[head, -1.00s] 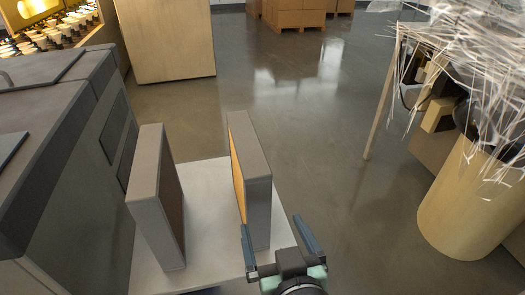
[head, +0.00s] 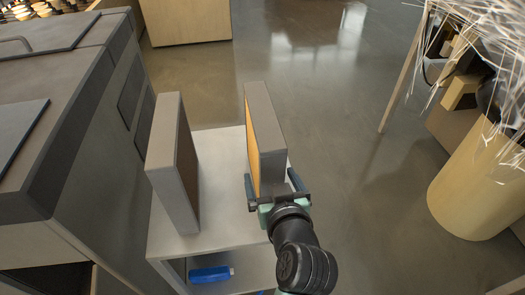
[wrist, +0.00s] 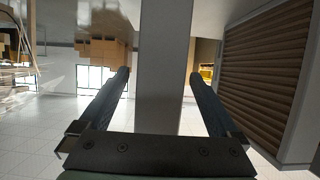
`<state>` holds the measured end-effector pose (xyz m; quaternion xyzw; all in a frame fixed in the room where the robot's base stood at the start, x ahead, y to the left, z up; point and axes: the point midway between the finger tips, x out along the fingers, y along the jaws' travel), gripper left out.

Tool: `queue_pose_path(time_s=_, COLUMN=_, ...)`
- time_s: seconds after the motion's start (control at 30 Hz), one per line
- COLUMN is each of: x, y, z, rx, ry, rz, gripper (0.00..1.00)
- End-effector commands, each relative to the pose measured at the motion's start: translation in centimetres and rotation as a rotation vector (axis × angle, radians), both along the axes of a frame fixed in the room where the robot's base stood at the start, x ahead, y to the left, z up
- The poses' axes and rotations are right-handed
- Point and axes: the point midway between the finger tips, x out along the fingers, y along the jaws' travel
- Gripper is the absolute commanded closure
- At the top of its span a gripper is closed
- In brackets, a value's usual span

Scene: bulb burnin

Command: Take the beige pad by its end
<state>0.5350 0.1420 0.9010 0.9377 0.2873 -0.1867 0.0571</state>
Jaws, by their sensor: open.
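Two thick grey-framed pads stand upright on a white cart (head: 221,180) in the head view. The right pad (head: 266,125) has a tan-orange face on its left side and seems to be the beige one. The left pad (head: 172,150) has a darker brown face. My gripper (head: 272,183) is open at the near end of the right pad, one finger on each side. In the wrist view, the pad's grey end (wrist: 160,70) stands between the open fingers, with a visible gap on both sides. A brown ribbed face (wrist: 262,65) shows at the right there.
A large grey machine (head: 75,130) stands left of the cart. A blue object (head: 210,274) lies on the cart's lower shelf. At the right are a tan bin (head: 470,195) with white strands and a table leg. The floor between is clear.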

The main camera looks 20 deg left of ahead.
Motion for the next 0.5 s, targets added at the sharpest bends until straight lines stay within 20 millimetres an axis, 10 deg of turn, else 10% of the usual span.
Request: queue_pose_path(time_s=0.5, x=2.3, y=1.6, z=-1.2, rx=-0.001, ry=-0.002, rz=-0.001, gripper=0.04)
